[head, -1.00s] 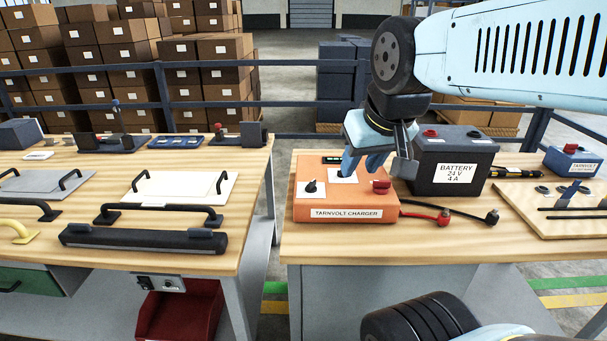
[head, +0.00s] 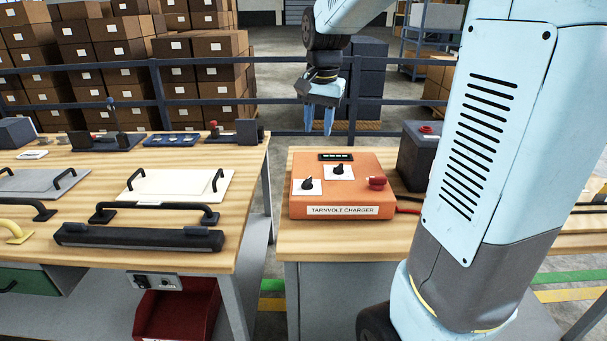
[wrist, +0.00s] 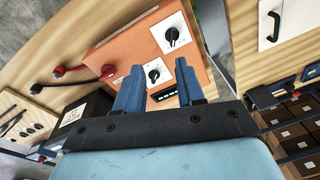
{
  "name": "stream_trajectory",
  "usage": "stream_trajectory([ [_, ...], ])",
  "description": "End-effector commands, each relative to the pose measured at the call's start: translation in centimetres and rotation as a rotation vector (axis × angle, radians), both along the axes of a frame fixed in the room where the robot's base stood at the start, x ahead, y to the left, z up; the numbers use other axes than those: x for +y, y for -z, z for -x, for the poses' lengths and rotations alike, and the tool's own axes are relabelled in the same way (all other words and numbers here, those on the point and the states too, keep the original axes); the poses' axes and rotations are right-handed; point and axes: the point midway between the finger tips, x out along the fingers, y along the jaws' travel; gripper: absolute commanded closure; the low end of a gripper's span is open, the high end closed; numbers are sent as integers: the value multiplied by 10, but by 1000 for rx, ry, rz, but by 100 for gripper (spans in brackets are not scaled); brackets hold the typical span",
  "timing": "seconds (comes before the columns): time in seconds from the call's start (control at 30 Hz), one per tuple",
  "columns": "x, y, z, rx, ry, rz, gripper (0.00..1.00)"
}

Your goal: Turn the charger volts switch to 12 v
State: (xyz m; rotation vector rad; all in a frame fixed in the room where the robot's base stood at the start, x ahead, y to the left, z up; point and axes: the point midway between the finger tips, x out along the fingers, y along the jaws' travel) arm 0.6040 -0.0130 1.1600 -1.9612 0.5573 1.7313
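The orange charger (head: 340,196), labelled TARNVOLT CHARGER, sits on the right bench. Its top bears two black knobs on white plates, a front-left knob (head: 307,184) and a rear knob (head: 338,169), plus a red knob (head: 377,182) at the right and a dark display with green marks (head: 335,157). Both black knobs also show in the wrist view, one (wrist: 172,36) farther from the fingers and one (wrist: 154,75) nearer. The plate markings are too small to read. My gripper (head: 319,128) is raised behind the charger, touching nothing. Its two blue fingers (wrist: 159,92) are apart with nothing between them.
A dark battery (head: 416,157) stands right of the charger, partly hidden by my arm. Red and black leads lie beside it. The left bench (head: 240,180) holds handles, panels and switches. A gap separates the benches, and a railing (head: 280,134) runs behind.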

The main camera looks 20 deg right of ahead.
Motion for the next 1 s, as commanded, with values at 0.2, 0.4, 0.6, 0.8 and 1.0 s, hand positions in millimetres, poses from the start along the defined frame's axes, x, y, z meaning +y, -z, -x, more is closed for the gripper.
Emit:
stream_trajectory([
  [0.2,-1,29,-49,83,136,-10,62],
  [0.4,-2,43,-70,120,203,-12,62],
  [0.6,-2,55,-74,128,216,-12,62],
  [0.8,-2,84,-73,130,215,-11,62],
  [1.0,-2,119,-73,129,215,-11,62],
])
